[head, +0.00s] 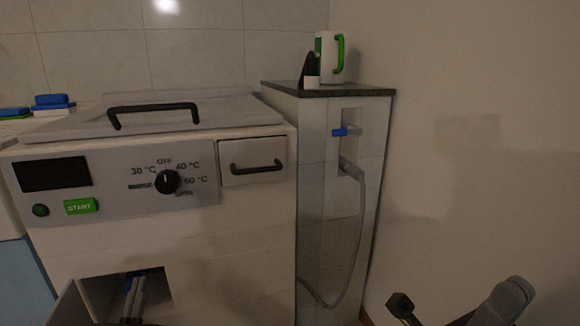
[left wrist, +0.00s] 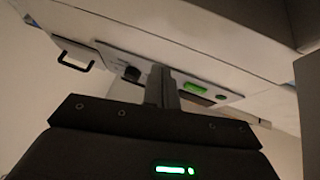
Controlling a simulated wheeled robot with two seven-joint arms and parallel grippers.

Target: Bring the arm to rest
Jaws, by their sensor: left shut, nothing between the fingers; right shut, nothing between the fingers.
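My left gripper (left wrist: 162,88) stands in the middle of the left wrist view, its narrow dark grey fingers together and empty. Behind the fingers is the washing machine's control panel (left wrist: 128,58), seen upside down. In the head view, slim grey upright pieces, seemingly my left fingers (head: 133,297), show at the opening low on the machine's front. I cannot tell whether they are inside or in front of it. My right gripper (head: 400,304), a dark block beside grey arm parts, shows at the bottom right edge. It is apart from the furniture and holds nothing.
The white washing machine (head: 250,230) has a knob (head: 167,182), a green start button (head: 81,206) and a drawer handle (head: 256,168). A tiled cabinet (head: 312,170) with a grey hose (head: 360,220) stands to its right. A white-green jug (head: 329,58) is on top. A wall closes the right.

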